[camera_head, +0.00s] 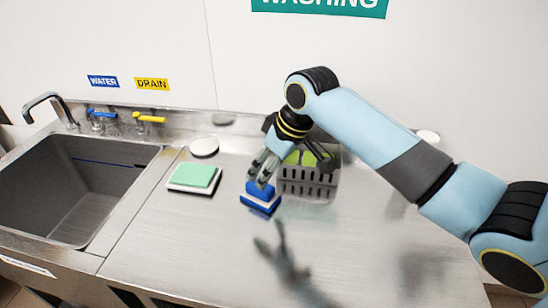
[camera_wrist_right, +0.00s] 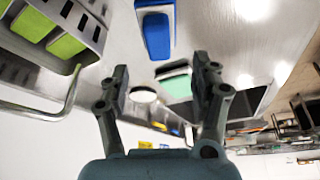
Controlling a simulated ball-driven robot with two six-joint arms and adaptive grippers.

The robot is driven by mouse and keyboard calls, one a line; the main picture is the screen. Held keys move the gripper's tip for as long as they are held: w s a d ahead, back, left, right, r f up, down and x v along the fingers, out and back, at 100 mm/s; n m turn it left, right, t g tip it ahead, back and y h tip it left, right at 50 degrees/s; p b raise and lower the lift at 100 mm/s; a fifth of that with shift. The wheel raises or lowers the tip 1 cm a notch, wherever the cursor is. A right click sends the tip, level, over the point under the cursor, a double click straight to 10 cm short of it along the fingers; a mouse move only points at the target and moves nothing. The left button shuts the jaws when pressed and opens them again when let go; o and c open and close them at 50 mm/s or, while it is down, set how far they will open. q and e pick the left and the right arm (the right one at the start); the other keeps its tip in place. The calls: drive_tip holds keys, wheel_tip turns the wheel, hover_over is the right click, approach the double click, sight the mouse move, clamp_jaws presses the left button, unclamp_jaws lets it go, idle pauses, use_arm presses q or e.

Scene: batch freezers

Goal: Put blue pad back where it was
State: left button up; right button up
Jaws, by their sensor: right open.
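The blue pad (camera_head: 260,198) is on the steel counter, right of the green pad. It has a darker blue upper block over a base with a pale edge. In the wrist view the blue pad (camera_wrist_right: 157,36) lies beyond the fingertips, apart from them. My right gripper (camera_head: 263,170) is just above and behind the pad in the head view, fingers pointing down and apart. The right gripper (camera_wrist_right: 163,74) is open and empty in the wrist view. Whether a fingertip touches the pad cannot be told from the head view. My left gripper is not in view.
A green pad (camera_head: 194,175) sits on a pale base at left. A slotted grey basket (camera_head: 308,183) with green items stands close right of the gripper. A white round disc (camera_head: 204,147) lies behind. The sink (camera_head: 75,185) is at left. The front counter is clear.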

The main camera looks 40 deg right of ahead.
drive_tip(key=v, duration=0.3)
drive_tip(key=shift+s+r, duration=0.1)
drive_tip(key=shift+r, duration=0.2)
idle(0.3)
